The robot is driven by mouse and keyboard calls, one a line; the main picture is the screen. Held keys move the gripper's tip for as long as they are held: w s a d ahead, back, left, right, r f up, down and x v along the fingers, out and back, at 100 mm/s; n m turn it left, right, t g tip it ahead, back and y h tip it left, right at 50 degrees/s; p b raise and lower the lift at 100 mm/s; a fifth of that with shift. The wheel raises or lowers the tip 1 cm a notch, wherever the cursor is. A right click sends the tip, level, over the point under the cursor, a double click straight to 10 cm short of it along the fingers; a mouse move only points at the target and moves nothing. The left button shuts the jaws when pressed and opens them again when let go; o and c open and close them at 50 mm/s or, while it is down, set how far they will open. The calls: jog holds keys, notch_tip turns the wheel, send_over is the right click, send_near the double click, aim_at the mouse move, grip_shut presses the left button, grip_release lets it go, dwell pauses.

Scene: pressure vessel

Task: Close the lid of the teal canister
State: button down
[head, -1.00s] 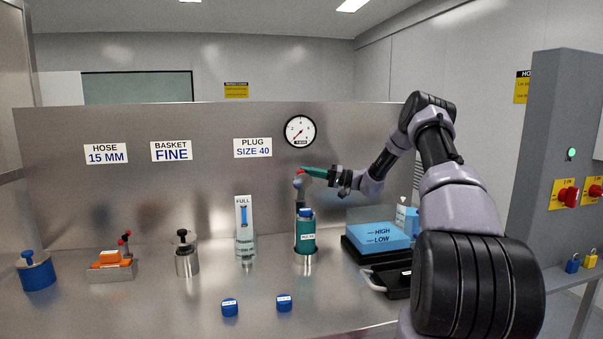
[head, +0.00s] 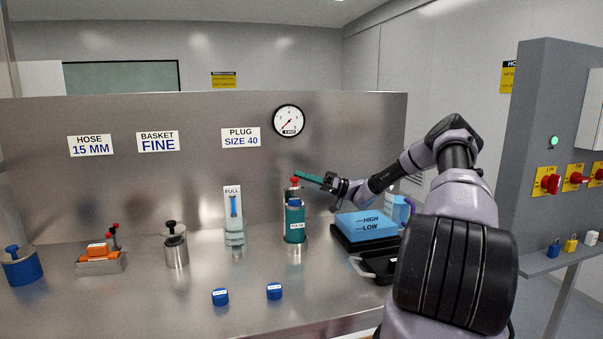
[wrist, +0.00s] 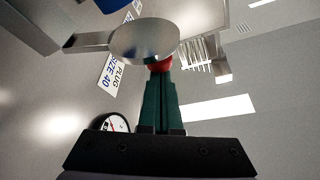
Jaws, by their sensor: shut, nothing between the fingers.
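The teal canister (head: 294,226) stands upright on the steel bench in the head view, with a blue part at its upper front. Its grey metal lid (head: 296,192) with a red knob (head: 294,181) is above and behind the canister's top. How far the lid stands from the rim is hard to tell. In the wrist view the lid (wrist: 142,41) is a shiny disc on a hinge arm, with the red knob (wrist: 161,65) under it. My gripper (head: 300,176) has its teal fingers shut and empty. The fingertips (wrist: 158,74) are against or very close to the knob.
A blue block (head: 366,226) on a black tray is right of the canister. A clear gauge cylinder (head: 234,232) and a steel pot (head: 176,250) stand left. Two blue caps (head: 220,297) (head: 274,291) lie in front. The steel back panel (head: 190,190) rises behind.

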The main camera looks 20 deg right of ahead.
jog(key=shift+s+f, duration=0.25)
dwell(0.5)
